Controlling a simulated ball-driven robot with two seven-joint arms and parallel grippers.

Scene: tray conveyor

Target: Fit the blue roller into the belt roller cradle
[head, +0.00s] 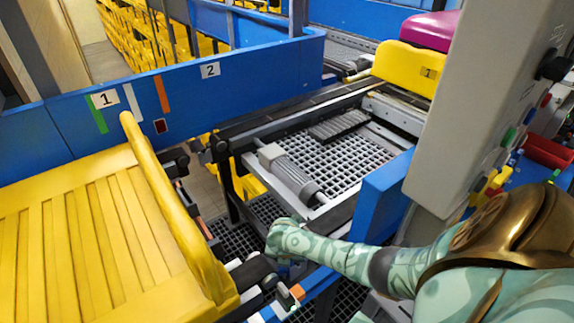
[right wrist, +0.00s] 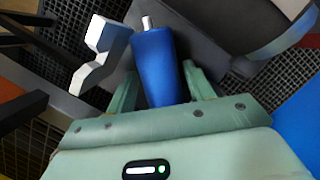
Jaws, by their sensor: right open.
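The blue roller (right wrist: 156,68), with a pale pin at its far end, lies between the two pale green fingers of my right gripper (right wrist: 162,82) in the right wrist view. The fingers stand apart on either side of it, with a gap visible on the right. In the head view my right gripper (head: 284,250) is low beside the front end of the conveyor and hides most of the roller. A white notched bracket (right wrist: 97,52) stands left of the roller; I cannot tell whether it is part of the cradle. My left gripper is not in view.
A yellow slatted tray (head: 80,230) with a raised rim is left of my right gripper. A blue side panel (head: 385,195) and a grey cabinet (head: 470,110) stand to the right. A blue wall (head: 250,75) runs behind.

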